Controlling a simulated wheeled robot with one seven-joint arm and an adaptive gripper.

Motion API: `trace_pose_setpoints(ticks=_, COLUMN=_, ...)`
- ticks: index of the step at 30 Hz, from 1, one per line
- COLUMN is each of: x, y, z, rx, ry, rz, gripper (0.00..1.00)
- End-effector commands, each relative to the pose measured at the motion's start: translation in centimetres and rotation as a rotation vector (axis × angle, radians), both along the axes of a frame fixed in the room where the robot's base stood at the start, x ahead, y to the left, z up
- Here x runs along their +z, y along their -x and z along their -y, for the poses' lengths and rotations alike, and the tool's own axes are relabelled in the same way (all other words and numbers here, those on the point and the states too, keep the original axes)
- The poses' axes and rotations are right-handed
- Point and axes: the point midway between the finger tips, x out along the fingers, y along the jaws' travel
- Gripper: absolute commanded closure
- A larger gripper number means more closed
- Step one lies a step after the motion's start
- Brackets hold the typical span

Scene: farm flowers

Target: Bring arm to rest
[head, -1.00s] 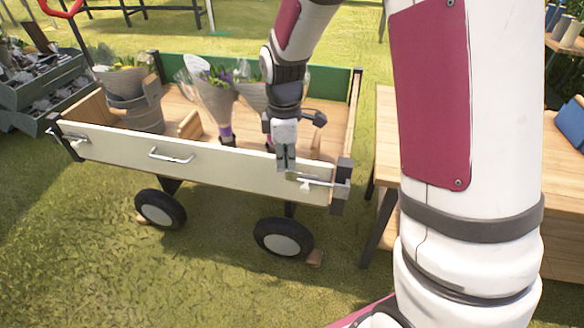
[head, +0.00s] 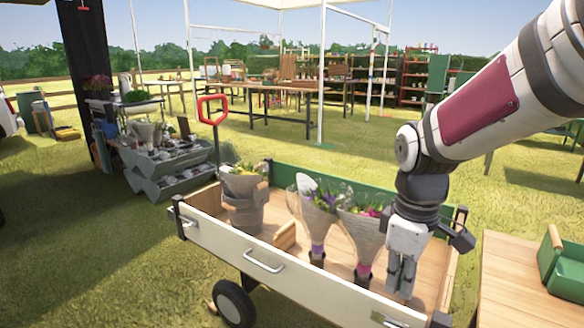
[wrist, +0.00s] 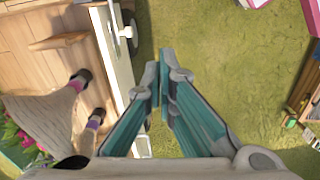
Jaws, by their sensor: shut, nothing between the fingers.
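My gripper (head: 401,277) points down at the right part of the garden cart in the head view, with its fingers together and empty. In the wrist view its fingertips (wrist: 160,82) meet above the grass just outside the cart's white side panel (wrist: 116,62). Parts of my white and dark red arm cross the right of the head view. Two wrapped bouquets stand in the cart left of my gripper, one with purple ties (head: 316,222) and one with pink flowers (head: 361,232). A third bouquet (head: 243,184) stands in a bucket at the cart's left end.
The cart's white front panel (head: 225,245) has metal handles. A wooden table (head: 510,275) with a green crate (head: 565,262) stands at the right. A grey stand (head: 172,160) is behind left. Open grass (head: 100,260) lies at the left.

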Motion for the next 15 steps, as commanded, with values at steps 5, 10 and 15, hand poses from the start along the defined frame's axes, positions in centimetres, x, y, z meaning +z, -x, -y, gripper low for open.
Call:
trace_pose_setpoints(ticks=5, x=3.5, y=6.5, z=0.0, rx=-0.214, ry=-0.004, rz=0.018, gripper=1.00)
trace_pose_setpoints(ticks=10, x=5.2, y=12.7, z=0.0, rx=-0.422, ry=-0.012, rz=0.028, gripper=1.00)
trace_pose_setpoints(ticks=15, x=5.5, y=17.9, z=0.0, rx=-0.598, ry=-0.022, rz=0.032, gripper=1.00)
